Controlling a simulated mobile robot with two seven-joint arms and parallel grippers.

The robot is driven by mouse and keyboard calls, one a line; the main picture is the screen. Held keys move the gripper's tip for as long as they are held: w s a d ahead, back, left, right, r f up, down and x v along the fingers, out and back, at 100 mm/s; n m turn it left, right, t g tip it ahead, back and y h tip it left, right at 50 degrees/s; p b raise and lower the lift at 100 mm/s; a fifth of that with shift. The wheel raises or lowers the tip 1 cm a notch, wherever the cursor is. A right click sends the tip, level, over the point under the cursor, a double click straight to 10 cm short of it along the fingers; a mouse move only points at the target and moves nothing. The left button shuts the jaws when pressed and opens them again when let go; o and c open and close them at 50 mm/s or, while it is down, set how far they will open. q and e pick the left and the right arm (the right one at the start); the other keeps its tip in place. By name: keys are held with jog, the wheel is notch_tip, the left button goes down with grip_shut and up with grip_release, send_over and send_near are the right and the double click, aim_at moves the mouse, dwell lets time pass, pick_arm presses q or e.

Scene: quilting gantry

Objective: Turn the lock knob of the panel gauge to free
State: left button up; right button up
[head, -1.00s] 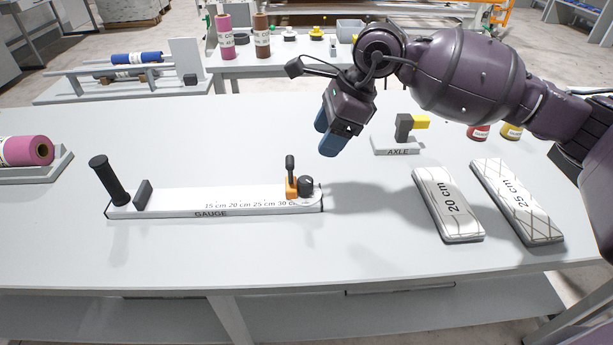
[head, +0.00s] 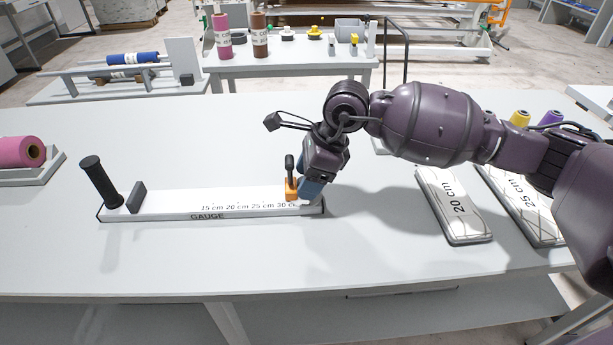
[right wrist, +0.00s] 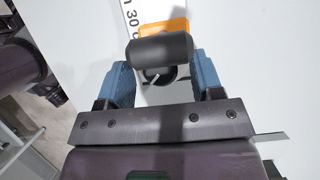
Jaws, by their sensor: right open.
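The panel gauge (head: 165,207) is a long white board on the table, with a black grip (head: 100,184) at its left end and a centimetre scale. An orange slider (head: 291,189) with a black upright handle (head: 289,164) sits near the right end, around the 30 cm mark. My right gripper (head: 311,192) is low over that end and hides the lock knob in the head view. In the right wrist view its blue fingers (right wrist: 162,70) are open, one on each side of the dark round lock knob (right wrist: 158,76), which has a white mark. Contact cannot be told. My left gripper is out of view.
Two panels, marked 20 cm (head: 452,205) and 25 cm (head: 528,205), lie to the right. A pink roll (head: 18,152) rests in a tray at the left. The table in front of the gauge is clear. A second table (head: 290,75) with spools stands behind.

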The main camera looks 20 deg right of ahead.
jog(key=shift+f, duration=0.1)
jog(key=shift+c, duration=0.2)
jog(key=c, duration=0.9)
